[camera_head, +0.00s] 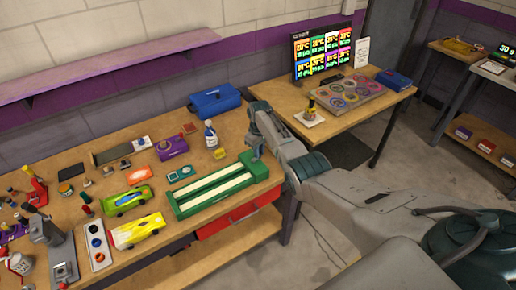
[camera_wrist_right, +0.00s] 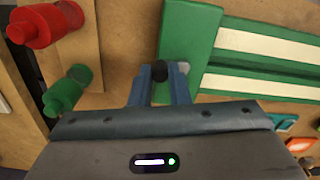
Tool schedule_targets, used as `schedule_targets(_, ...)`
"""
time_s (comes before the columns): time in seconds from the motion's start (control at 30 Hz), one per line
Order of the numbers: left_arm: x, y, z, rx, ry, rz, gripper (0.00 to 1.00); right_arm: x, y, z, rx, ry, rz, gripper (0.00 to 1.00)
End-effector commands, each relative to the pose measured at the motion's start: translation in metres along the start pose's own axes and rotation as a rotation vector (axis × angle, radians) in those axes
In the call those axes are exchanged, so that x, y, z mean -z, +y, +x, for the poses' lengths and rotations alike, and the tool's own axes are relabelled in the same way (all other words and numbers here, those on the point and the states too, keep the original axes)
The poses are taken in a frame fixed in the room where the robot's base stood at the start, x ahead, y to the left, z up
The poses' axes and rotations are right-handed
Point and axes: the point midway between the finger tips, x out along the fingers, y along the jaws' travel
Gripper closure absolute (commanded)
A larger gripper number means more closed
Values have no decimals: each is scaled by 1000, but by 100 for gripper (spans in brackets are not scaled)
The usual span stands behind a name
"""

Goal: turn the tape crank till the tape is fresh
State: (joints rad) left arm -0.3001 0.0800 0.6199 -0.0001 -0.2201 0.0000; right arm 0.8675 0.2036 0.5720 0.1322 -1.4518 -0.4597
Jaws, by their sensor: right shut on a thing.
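The tape unit (camera_head: 208,203) is a long green frame with two cream tape strips and a green end block at its right. It lies on the workbench in the head view; its green end also shows in the wrist view (camera_wrist_right: 190,35). My right gripper (camera_head: 256,152) comes down at that end block. In the right wrist view my right gripper (camera_wrist_right: 161,80) is shut on the black crank knob (camera_wrist_right: 160,72), beside a small grey round part. The crank arm is mostly hidden by the fingers. My left gripper is not in view.
Toy cars (camera_head: 138,233) stand left of the tape unit. A blue case (camera_head: 215,101), a spray bottle (camera_head: 211,136) and a purple box (camera_head: 172,148) are behind it. A red (camera_wrist_right: 32,27) and a green (camera_wrist_right: 65,92) cylinder show at left in the wrist view.

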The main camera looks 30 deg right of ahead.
Motion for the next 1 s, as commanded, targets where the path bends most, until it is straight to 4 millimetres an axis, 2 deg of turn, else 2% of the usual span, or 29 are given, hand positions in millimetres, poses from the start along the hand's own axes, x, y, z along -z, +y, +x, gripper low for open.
schedule_targets(0.33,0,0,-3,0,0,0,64,-2,0,-3,-2,6,151,100)
schedule_targets(0.9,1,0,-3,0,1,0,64,-3,0,-3,-3,6,181,100)
schedule_targets(0.93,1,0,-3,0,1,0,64,-3,0,-3,-3,6,181,80)
schedule_targets(1.0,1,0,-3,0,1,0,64,-3,0,-3,-3,6,181,67)
